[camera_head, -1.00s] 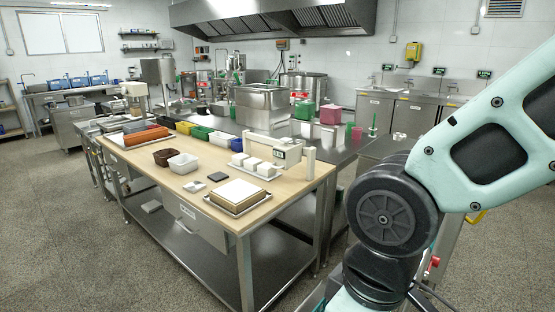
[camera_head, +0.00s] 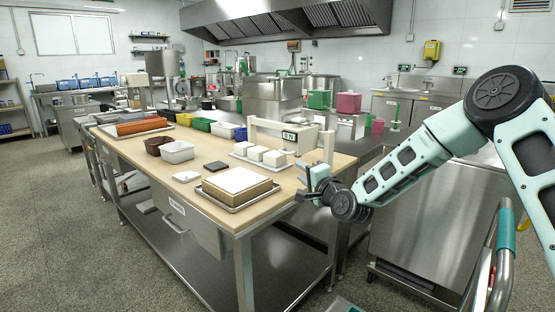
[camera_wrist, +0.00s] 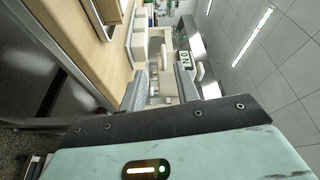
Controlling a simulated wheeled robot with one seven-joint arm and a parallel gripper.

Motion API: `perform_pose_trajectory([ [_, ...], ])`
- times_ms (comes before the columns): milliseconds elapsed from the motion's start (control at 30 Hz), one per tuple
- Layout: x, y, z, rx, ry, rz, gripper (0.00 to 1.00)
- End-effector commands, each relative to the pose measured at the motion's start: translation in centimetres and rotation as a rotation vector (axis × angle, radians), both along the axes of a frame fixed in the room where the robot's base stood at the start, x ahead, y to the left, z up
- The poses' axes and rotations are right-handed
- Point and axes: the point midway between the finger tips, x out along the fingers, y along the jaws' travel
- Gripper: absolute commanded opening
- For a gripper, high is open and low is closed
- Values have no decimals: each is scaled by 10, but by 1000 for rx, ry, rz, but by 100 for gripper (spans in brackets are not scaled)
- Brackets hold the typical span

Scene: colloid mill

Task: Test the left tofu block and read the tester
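Three white tofu blocks stand in a row on a white tray (camera_head: 236,154) on the wooden table: the left block (camera_head: 242,147), the middle block (camera_head: 257,153) and the right block (camera_head: 274,158). The white tester (camera_head: 271,127) stands just behind them. Its small display (camera_head: 289,136) seems to read 0 N; the display also shows in the wrist view (camera_wrist: 184,58). My gripper (camera_head: 303,181) is at the table's right edge, right of the blocks and apart from them. In the wrist view its fingers (camera_wrist: 160,90) are apart with nothing held between them; pale shapes show beyond.
A pale slab on a metal tray (camera_head: 237,186) lies at the near table corner. A white upright post (camera_head: 329,148) stands close to my gripper. Floor at left is clear.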

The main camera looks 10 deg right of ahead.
Motion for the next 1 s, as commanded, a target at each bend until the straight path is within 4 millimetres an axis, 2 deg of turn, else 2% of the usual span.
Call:
perform_pose_trajectory([
  [67,5,-12,-3,39,-23,-28,32],
  [167,11,-15,0,54,-34,-38,32],
  [267,22,-11,1,53,-36,-36,32],
  [700,100,9,6,50,-34,-35,32],
  [1000,145,20,8,50,-32,-36,32],
])
